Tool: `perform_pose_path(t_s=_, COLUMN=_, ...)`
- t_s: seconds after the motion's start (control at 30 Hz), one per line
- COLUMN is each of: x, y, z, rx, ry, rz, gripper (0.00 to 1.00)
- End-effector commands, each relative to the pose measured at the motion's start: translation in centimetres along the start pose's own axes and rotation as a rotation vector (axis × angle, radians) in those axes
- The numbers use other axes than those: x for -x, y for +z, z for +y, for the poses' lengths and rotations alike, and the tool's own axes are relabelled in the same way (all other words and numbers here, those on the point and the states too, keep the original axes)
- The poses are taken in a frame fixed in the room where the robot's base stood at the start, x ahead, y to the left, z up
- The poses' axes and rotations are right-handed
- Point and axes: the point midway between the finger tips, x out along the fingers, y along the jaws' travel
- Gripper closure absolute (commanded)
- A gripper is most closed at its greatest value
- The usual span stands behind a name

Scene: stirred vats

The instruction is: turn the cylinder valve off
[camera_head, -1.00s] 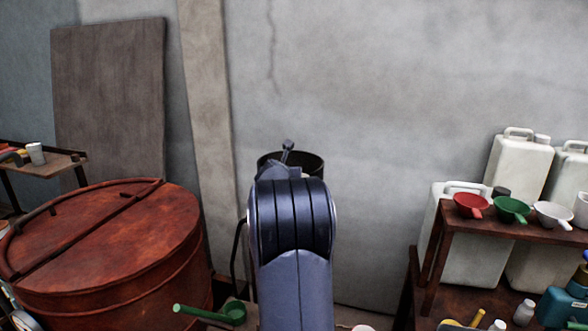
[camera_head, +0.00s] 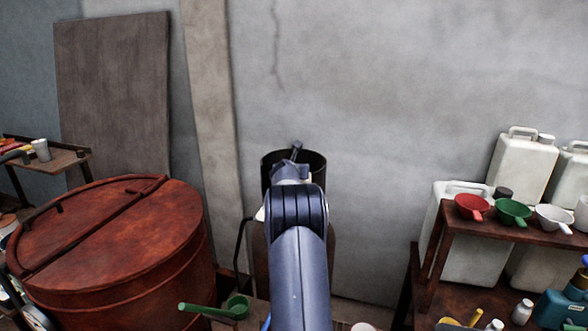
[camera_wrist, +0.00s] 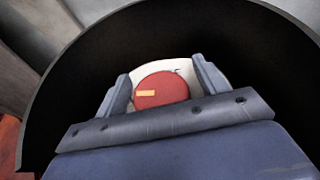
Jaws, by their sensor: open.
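A red round valve knob (camera_wrist: 160,91) with a small yellow mark shows in the wrist view, in front of a pale white surface. My gripper (camera_wrist: 160,68) is open, with one finger on each side of the knob; I cannot tell whether either finger touches it. A black curved collar (camera_wrist: 75,72) surrounds the gripper and knob. In the head view the collar (camera_head: 318,168) stands against the wall above a brown body (camera_head: 260,255), mostly hidden by my arm. The knob is hidden there.
A large rusty red vat (camera_head: 110,245) stands at the left. A brown shelf (camera_head: 455,238) at the right holds coloured scoops, with white jerrycans (camera_head: 522,170) behind. A green ladle (camera_head: 212,311) lies low in front. The grey wall (camera_head: 400,110) is close behind the collar.

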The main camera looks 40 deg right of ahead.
Motion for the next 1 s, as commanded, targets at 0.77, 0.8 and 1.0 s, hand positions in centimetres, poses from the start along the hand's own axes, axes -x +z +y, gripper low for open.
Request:
perform_pose_path(t_s=0.77, x=-0.11, y=-0.03, z=-0.02, rx=0.000, ry=0.000, rz=0.000, gripper=0.71)
perform_pose_path(t_s=0.8, x=-0.11, y=-0.03, z=-0.02, rx=0.000, ry=0.000, rz=0.000, gripper=0.74)
perform_pose_path(t_s=1.0, x=-0.16, y=-0.16, z=-0.02, rx=-0.002, ry=-0.011, rz=0.001, gripper=0.76)
